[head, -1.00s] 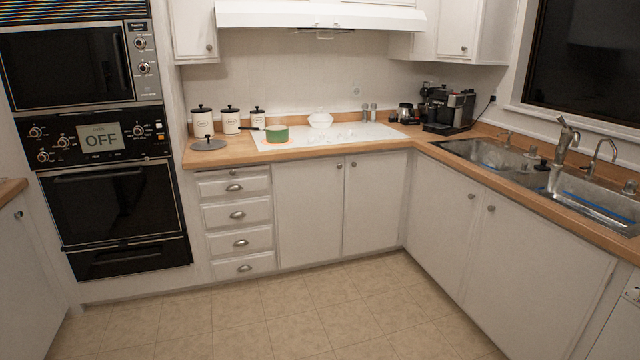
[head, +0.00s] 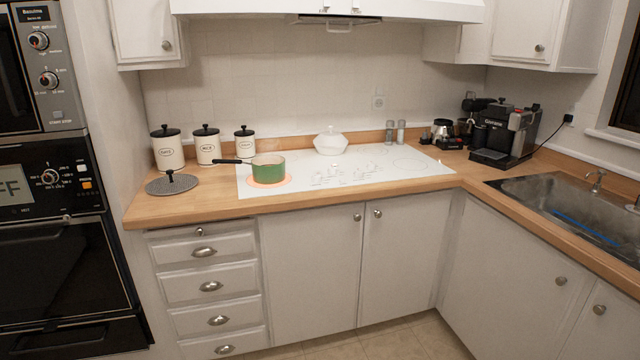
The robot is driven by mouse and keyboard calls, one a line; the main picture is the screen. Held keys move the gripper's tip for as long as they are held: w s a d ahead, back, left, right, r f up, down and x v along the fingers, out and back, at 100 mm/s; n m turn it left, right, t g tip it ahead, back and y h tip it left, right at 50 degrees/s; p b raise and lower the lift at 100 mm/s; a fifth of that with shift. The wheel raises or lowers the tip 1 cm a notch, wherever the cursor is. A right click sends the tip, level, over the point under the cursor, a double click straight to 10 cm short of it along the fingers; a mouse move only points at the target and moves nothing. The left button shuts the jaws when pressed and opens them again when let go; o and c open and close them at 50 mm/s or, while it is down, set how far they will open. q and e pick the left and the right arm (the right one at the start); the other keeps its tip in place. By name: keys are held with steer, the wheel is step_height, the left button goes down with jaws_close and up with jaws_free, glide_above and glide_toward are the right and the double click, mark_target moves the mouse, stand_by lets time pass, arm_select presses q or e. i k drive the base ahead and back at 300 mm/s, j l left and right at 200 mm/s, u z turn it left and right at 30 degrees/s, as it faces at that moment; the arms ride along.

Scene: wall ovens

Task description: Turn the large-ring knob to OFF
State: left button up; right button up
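A white cooktop (head: 415,165) is set in the wooden counter. Its grey control markings or knobs (head: 345,174) lie right of the pot; they are too small to tell which is the large-ring knob or how it is set. A green pot (head: 268,170) with a dark handle stands on the front left ring (head: 284,184), which glows orange. The wall oven panel also has a knob (head: 50,177) beside a display (head: 12,187), cut off at the left edge and showing "FF". Neither of my grippers is in view.
Several white canisters (head: 167,152) and a grey disc-shaped lid (head: 172,184) stand left of the cooktop. A white lidded dish (head: 331,145) sits at its back. A coffee machine (head: 500,138) and sink (head: 575,215) are to the right. The counter's front strip is clear.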

mark_target(316, 178)
steer(key=i+l+u, duration=0.1)
steer(key=i+u, duration=0.15)
steer(key=i, duration=0.25)
steer(key=i+l+u, duration=0.2)
steer(key=i, duration=0.25)
steer(key=i+l+u, duration=0.25)
steer(key=i, duration=0.25)
